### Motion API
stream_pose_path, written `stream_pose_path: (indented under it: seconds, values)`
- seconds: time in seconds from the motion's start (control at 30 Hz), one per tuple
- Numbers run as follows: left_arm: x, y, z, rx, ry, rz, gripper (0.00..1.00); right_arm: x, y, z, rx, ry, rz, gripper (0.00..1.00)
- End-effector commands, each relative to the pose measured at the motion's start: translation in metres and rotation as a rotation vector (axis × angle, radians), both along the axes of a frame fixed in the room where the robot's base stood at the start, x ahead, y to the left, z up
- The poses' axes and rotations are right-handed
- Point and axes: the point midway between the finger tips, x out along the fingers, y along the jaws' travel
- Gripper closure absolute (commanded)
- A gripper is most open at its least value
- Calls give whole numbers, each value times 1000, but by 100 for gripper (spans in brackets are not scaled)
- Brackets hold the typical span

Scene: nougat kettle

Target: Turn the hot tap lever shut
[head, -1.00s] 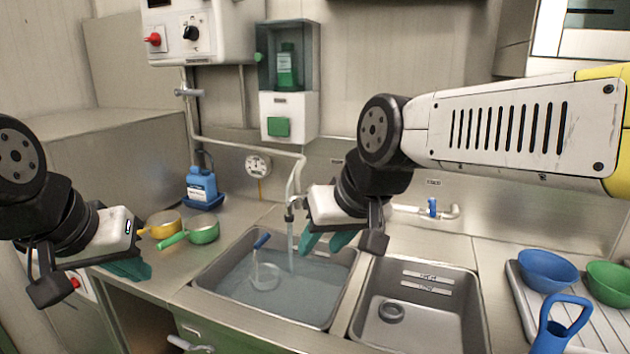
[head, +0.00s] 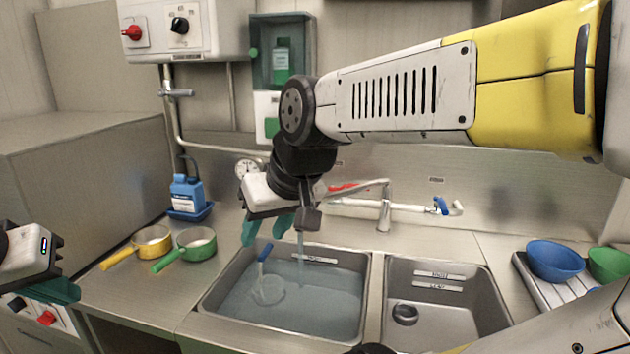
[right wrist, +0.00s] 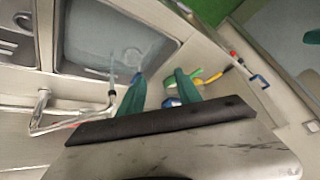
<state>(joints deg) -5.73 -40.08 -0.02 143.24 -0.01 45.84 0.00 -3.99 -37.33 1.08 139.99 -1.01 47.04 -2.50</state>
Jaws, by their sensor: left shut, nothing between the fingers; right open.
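The red hot tap lever (head: 348,187) shows in the head view above the pipe behind the basins, just right of my right wrist. The steel tap (head: 385,208) stands beside it, and water (head: 300,262) runs into the left basin. My right gripper (head: 264,236) is open and empty, its teal fingers pointing down left of the lever, apart from it. In the right wrist view both fingers (right wrist: 160,92) are spread with nothing held. My left gripper (head: 64,291) is shut and empty at the left edge.
The left basin (head: 209,303) holds water and a blue-handled ladle (head: 265,253). The right basin (head: 480,318) holds a dark ring. A blue cold lever (head: 441,206) is farther right. Yellow and green pans (head: 197,244) sit left; bowls (head: 553,261) stand right.

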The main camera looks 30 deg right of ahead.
Motion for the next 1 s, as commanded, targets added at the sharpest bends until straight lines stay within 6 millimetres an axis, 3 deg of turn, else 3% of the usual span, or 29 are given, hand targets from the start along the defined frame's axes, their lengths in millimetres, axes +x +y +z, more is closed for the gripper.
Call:
stream_pose_path:
  seconds: [0.27, 0.57, 0.77, 1.0]
  values:
    - [0, 0, 0, 0, 0, 0, 100, 25, -13, 17, -85, 14, 44, 59]
    - [0, 0, 0, 0, 0, 0, 100, 76, -38, 43, -231, 51, 141, 59]
    - [0, 0, 0, 0, 0, 0, 100, 136, -72, 61, -364, 106, 255, 59]
    - [0, 0, 0, 0, 0, 0, 100, 229, -153, 63, -509, 208, 447, 59]
